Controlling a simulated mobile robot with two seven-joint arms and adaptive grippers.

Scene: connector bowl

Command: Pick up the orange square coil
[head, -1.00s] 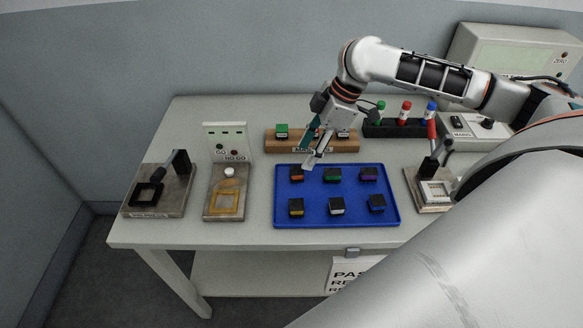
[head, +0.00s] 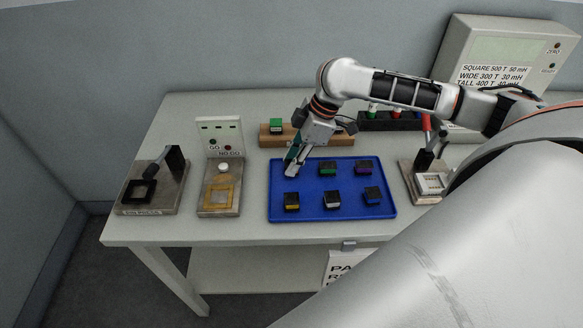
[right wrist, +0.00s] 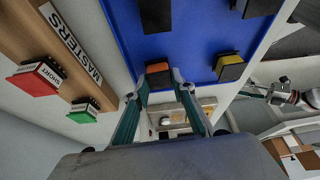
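The orange square coil (right wrist: 158,75) is a small black block with an orange band. It sits on the blue tray (head: 312,212), in the back left place. My right gripper (head: 291,172) is low over that place and hides the coil in the head view. In the right wrist view the right gripper (right wrist: 160,86) is open, its two fingertips apart with the coil between and just beyond them. I cannot tell whether either finger touches it. My left gripper is in neither view.
Several other coils share the tray, including green (head: 328,168) and yellow (head: 291,201) ones. The wooden masters block (head: 267,140) stands close behind. A go/no-go gauge (head: 219,200) is left of the tray, and a fixture with a red handle (head: 431,183) is right.

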